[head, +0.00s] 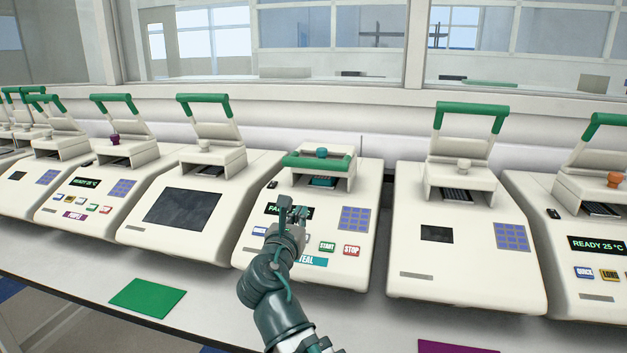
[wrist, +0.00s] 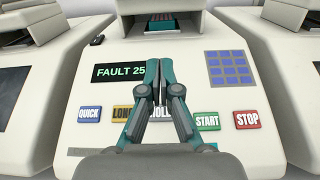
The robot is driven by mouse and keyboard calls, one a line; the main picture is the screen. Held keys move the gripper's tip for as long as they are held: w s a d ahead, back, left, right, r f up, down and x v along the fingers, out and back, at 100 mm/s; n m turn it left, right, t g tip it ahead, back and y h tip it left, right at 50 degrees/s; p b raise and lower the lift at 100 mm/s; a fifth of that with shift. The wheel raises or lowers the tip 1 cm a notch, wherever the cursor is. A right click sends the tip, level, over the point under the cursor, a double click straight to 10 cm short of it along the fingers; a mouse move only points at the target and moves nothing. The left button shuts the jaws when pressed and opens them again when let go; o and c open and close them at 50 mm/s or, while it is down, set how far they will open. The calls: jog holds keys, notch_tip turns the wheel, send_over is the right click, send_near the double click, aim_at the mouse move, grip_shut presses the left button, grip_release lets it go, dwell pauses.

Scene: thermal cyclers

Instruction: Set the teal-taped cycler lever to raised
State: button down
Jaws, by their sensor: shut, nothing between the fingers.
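The teal-taped cycler (head: 340,250) stands in the middle of the row in the head view, with a teal label (head: 313,261) on its front. Its green-gripped lever (head: 305,161) is down, lying low across the front of the lid, unlike the raised levers beside it. A teal knob (head: 321,152) sits on top of the lid. My gripper (head: 298,212) is over the front panel, below and in front of the lever, and apart from it. In the wrist view my gripper (wrist: 158,68) has its fingers together, empty, over the panel beside the "FAULT 25" display (wrist: 119,72).
Neighbouring cyclers stand close on both sides, the left one with a large dark screen (head: 182,209) and the right one with a raised lever (head: 470,107). QUICK (wrist: 89,114), START (wrist: 207,121) and STOP (wrist: 247,120) buttons lie near my fingers. A green mat (head: 147,297) lies on the bench.

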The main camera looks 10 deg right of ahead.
jog(key=shift+s+d+r, duration=0.1)
jog(key=shift+d+r, duration=0.05)
jog(key=shift+d, duration=0.2)
jog(key=shift+r+p, duration=0.1)
jog(key=shift+p, duration=0.35)
jog(key=p, duration=0.1)
jog(key=w+p, duration=0.1)
jog(key=shift+w+d+r+p, duration=0.15)
jog(key=shift+d+r+p, duration=0.1)
jog(key=shift+p, duration=0.1)
jog(key=shift+w+d+p, duration=0.25)
jog(key=shift+w+p, duration=0.15)
jog(key=shift+p, duration=0.7)
jog(key=x, duration=0.7)
jog(key=shift+w+d+f+p, duration=0.15)
jog(key=shift+w+f+p, duration=0.05)
jog(key=shift+w+p, duration=0.15)
notch_tip(320, 180, up, 2)
jog(key=shift+w+d+r+p, duration=0.15)
jog(key=shift+w+p, duration=0.05)
jog(key=shift+p, duration=0.25)
jog(key=shift+d+r, duration=0.1)
jog(key=shift+r, duration=0.6)
